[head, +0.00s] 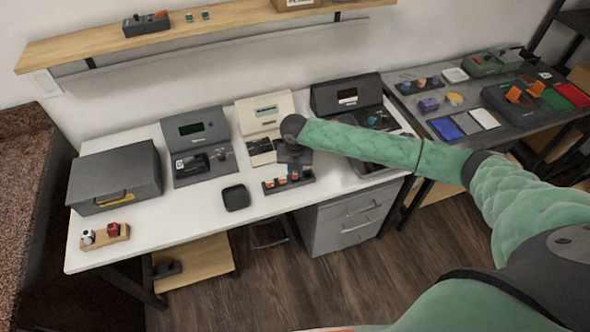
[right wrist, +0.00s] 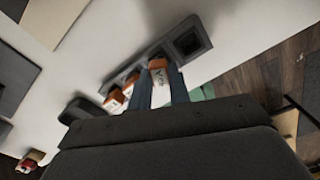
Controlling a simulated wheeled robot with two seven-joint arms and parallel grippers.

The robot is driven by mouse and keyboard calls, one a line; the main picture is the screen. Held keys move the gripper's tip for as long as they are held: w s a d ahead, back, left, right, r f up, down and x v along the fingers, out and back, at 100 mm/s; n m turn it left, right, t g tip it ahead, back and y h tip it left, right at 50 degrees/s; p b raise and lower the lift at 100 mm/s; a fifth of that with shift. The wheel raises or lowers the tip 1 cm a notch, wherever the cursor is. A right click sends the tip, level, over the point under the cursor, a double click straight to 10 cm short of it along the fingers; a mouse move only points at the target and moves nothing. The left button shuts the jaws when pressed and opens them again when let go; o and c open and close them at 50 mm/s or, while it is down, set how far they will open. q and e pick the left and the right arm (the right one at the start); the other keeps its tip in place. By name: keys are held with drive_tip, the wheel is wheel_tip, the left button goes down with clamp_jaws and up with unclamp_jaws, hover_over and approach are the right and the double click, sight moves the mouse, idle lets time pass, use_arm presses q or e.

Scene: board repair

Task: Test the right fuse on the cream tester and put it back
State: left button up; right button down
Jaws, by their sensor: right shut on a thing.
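The cream tester (head: 262,112) stands at the back of the white table, partly hidden by my right arm. A dark fuse rack (head: 288,186) lies in front of it, with orange-topped fuses in a row. In the right wrist view, my right gripper (right wrist: 161,84) is shut on the right fuse (right wrist: 158,68), a white and orange one with a label. Two other fuses, the middle one (right wrist: 131,84) and the left one (right wrist: 113,101), stand beside it. An empty square socket (right wrist: 187,42) is at the rack's end. I cannot tell whether the held fuse is seated or slightly raised. My left gripper is out of view.
Dark testers stand left (head: 197,148) and right (head: 347,97) of the cream one. A black square pad (head: 236,197) lies left of the rack.

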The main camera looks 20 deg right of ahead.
drive_tip(key=shift+f, duration=0.45)
idle(0.7)
drive_tip(key=c, duration=0.9)
unclamp_jaws()
drive_tip(key=shift+c, duration=0.2)
drive_tip(key=shift+r+p, duration=1.35)
drive_tip(key=shift+r, duration=0.2)
drive_tip(key=shift+r+p, duration=2.25)
drive_tip(key=shift+r, duration=0.75)
